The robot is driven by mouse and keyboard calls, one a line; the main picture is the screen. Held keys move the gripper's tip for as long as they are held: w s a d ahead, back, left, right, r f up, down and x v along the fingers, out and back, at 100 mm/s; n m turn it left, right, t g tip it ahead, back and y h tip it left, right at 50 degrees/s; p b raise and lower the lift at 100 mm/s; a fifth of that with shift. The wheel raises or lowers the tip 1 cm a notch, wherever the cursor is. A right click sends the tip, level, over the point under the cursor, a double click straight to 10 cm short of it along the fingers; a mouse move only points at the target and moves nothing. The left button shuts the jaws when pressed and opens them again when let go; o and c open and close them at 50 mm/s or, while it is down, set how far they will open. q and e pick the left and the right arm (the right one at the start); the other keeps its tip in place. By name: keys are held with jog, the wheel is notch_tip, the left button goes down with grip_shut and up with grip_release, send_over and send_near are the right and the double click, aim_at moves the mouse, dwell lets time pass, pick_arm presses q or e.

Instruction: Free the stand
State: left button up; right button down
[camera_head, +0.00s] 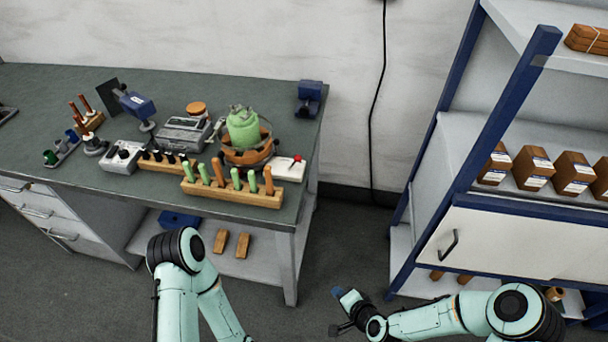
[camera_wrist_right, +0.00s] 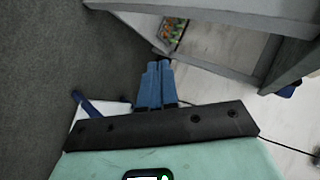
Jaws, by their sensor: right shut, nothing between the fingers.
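A round orange-brown stand (camera_head: 249,157) sits near the right end of the dark green workbench (camera_head: 225,88). A light green, jar-like object (camera_head: 242,128) with a greyish, uneven top rests on it. My right gripper (camera_head: 339,293) is low over the floor gap between the bench and the shelf unit, well away from the stand. Its blue fingers are together and empty in the right wrist view (camera_wrist_right: 157,72). My left arm shows in front of the bench, but its gripper is out of the picture.
A wooden rack of green and orange handles (camera_head: 232,195) stands just in front of the stand, with a white box (camera_head: 290,168) to its right. A blue device (camera_head: 310,98) is at the back corner. The blue-framed shelf unit (camera_head: 497,120) holds brown boxes (camera_head: 533,168).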

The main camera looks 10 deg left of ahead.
pick_arm(q)
jog(key=f+b, duration=0.1)
jog(key=s+f+b, duration=0.1)
jog(key=f, duration=0.1)
pick_arm(e)
jog(key=w+a+r+m+t+y, duration=0.2)
jog(key=w+r, duration=0.4)
jog(key=r, duration=0.6)
jog(key=w+a+r+m+t+y, duration=0.2)
jog(key=w+a+r+t, duration=0.3)
jog(key=r, duration=0.6)
jog(key=shift+w+r+m+t+y, duration=0.3)
jog(key=shift+w+r+t, duration=0.05)
jog(key=shift+w+t, duration=0.25)
jog(key=shift+a, duration=0.1)
